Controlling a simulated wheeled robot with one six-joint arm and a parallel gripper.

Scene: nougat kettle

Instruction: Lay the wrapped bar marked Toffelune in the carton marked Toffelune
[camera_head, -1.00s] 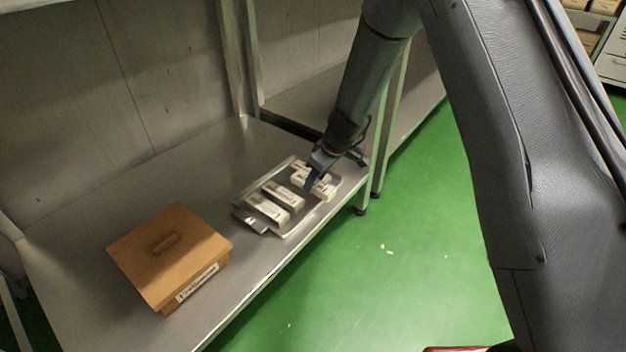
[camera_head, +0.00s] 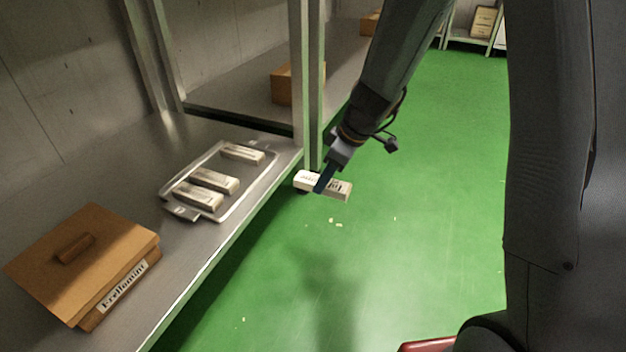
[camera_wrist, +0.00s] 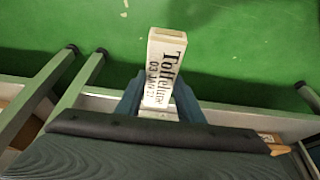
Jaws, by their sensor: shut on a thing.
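My gripper (camera_head: 324,180) is shut on a white wrapped bar (camera_head: 340,189) and holds it in the air over the green floor, off the bench's front edge. In the wrist view the same bar (camera_wrist: 165,60) stands between my two fingers, with print that reads Toffelune and a date-like line below. A brown lidded carton (camera_head: 75,250) on the near bench has a label that looks like Erellomint, not Toffelune. Another brown carton (camera_head: 288,86) sits on the farther bench; no mark on it is readable.
A metal tray (camera_head: 222,214) on the near bench (camera_head: 185,265) holds several wrapped bars (camera_head: 215,180). A green post (camera_head: 312,80) stands between the benches. Part of a further carton (camera_head: 370,22) shows farther back. The green floor (camera_head: 430,200) right of the benches is open.

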